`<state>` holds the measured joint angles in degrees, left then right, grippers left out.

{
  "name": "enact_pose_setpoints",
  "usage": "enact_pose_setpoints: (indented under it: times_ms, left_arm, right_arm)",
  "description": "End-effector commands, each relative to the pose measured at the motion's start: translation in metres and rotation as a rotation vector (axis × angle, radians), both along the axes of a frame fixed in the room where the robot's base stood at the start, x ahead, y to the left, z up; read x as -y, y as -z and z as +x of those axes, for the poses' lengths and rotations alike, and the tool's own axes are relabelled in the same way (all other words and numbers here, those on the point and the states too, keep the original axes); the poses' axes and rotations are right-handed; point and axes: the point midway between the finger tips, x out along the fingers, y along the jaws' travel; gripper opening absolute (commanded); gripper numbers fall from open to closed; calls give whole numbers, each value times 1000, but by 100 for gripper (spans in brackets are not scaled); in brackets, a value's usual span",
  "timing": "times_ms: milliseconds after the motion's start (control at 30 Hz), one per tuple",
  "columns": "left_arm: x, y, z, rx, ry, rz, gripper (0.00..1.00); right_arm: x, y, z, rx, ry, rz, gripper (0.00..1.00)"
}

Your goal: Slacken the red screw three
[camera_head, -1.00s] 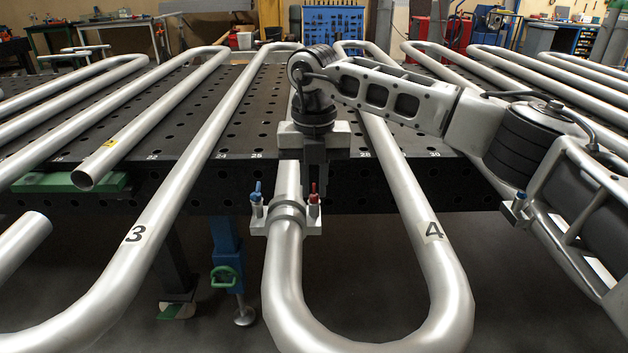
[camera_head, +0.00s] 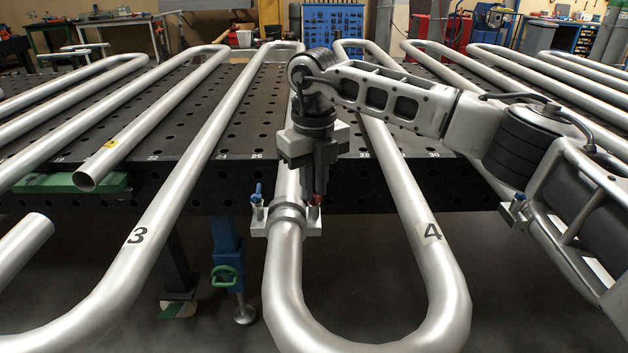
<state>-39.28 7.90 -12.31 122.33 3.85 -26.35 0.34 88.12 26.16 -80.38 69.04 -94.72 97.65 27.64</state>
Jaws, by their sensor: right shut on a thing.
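The red screw (camera_head: 316,201) stands at the right side of a silver pipe clamp (camera_head: 289,211). Only its lower part shows; its top is hidden between the dark fingers of my right gripper (camera_head: 318,188). That gripper points down from above and is shut on the red screw. A blue screw (camera_head: 257,193) stands on the left side of the same clamp. My left gripper is not in view.
A dark perforated table (camera_head: 228,130) carries several long bent silver pipes, with pipe 3 (camera_head: 158,212) at left and pipe 4 (camera_head: 420,205) close at right. Another clamp with a blue screw (camera_head: 518,198) is further right.

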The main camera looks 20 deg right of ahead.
Motion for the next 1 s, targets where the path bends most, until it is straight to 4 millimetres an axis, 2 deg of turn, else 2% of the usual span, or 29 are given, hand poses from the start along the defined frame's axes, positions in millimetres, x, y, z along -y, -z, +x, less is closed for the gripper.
enact_pose_setpoints:
  times_ms: [1000]
  left_arm:
    - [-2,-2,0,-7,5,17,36]
  right_arm:
    - [-1,1,0,2,-967,1,0]
